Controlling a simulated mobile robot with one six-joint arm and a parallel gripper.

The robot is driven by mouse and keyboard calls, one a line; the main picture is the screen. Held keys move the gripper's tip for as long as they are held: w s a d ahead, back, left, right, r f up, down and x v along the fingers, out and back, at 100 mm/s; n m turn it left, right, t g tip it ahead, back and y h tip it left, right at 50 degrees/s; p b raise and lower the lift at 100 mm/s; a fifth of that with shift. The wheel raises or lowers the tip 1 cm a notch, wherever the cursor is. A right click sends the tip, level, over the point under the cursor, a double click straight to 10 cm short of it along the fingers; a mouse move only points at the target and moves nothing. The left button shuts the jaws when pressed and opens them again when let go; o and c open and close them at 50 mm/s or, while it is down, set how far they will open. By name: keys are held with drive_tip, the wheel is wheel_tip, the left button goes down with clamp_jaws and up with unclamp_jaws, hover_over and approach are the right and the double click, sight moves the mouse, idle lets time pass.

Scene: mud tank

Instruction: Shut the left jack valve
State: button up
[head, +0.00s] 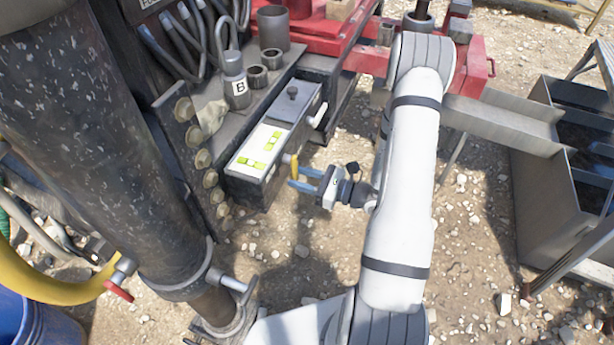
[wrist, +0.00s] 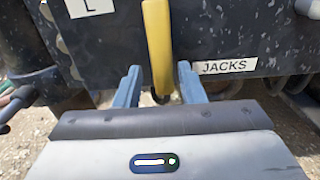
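The left jack valve shows as a yellow lever (wrist: 158,50) hanging upright on a dark panel, with an "L" label (wrist: 90,6) to its upper left and a "JACKS" label (wrist: 228,66) to its right. Gaps show between the fingers and the lever in the wrist view. In the head view my gripper (head: 303,180) is right beside the lever.
A white handle (head: 318,115) sticks out farther along the box. A thick dark column (head: 90,130) stands to the left, and a grey tank (head: 560,190) to the right. Gravel ground lies below my gripper.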

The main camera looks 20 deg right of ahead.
drive_tip(key=shift+o, duration=0.4)
drive_tip(key=shift+d, duration=0.15)
drive_tip(key=p+v, duration=0.1)
drive_tip(key=v, duration=0.6)
drive_tip(key=shift+s+d, duration=0.25)
